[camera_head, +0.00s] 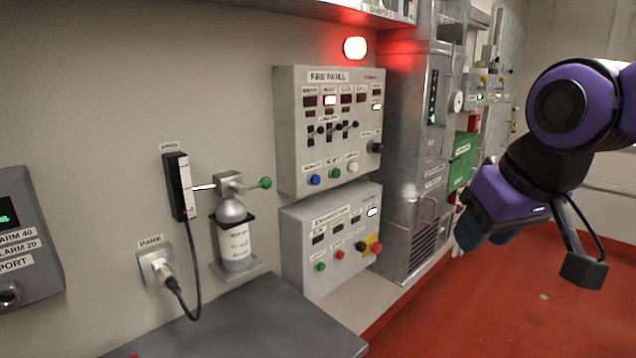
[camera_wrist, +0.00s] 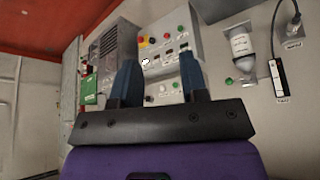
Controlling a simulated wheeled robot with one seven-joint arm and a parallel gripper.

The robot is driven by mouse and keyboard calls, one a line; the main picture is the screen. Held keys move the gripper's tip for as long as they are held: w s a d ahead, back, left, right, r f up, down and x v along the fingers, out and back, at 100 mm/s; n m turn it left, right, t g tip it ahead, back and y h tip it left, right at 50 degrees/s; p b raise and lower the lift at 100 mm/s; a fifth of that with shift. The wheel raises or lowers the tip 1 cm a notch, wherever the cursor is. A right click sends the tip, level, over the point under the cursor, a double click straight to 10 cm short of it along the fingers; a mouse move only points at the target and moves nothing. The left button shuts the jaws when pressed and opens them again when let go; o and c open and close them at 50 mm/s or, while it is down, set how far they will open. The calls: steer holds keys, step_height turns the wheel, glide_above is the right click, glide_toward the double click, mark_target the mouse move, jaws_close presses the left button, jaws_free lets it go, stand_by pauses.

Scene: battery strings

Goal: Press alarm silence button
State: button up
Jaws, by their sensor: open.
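The fire panel (camera_head: 283,135) is a grey box on the wall in the head view, with displays, lit indicators and toggle switches. Along its lower edge sit a blue button (camera_head: 314,180), a green button (camera_head: 335,173) and a white button (camera_head: 352,167). Their labels are too blurred to read, so I cannot tell which is alarm silence. My gripper (camera_head: 481,232) is open and empty, apart from the panel and to its right. In the wrist view, part of the panel shows upside down between and beyond the fingers of my gripper (camera_wrist: 158,70); the blue button is not visible there.
A bottle (camera_head: 235,245) with a green-ended lever (camera_head: 264,183) stands left. A grey bench (camera_head: 250,320) is in front. A metal cabinet (camera_head: 405,150) stands right of the panels. The red floor (camera_head: 480,310) is clear.

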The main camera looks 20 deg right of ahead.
jaws_close()
stand_by(1.4)
